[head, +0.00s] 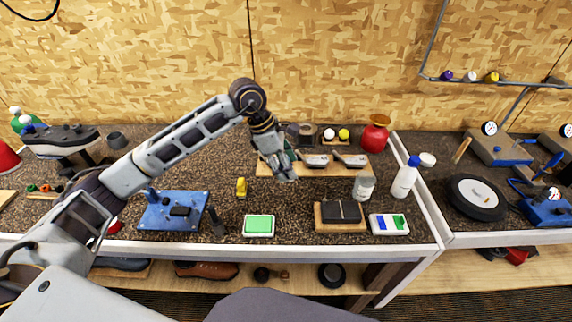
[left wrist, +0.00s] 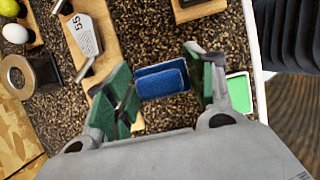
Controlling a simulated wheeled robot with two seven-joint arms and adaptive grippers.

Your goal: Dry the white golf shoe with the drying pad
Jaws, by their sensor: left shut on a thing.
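My left gripper (head: 287,172) is above the middle of the bench, near the golf club heads. In the left wrist view, its green-lined fingers (left wrist: 165,88) are shut on a small blue block, which looks like the drying pad (left wrist: 162,80). In the head view I cannot make the pad out at the gripper. A shoe (head: 62,140) with a dark-looking upper and a pale sole sits on a stand at the far left, well away from the gripper. I cannot tell whether it is the white golf shoe. My right gripper is not in view.
A wooden rack with club heads (head: 316,160) stands behind the gripper. A blue fixture (head: 172,211), a green pad in a white tray (head: 258,226), a dark block on wood (head: 341,213) and a white bottle (head: 405,178) stand around. A brown shoe (head: 207,270) lies on the lower shelf.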

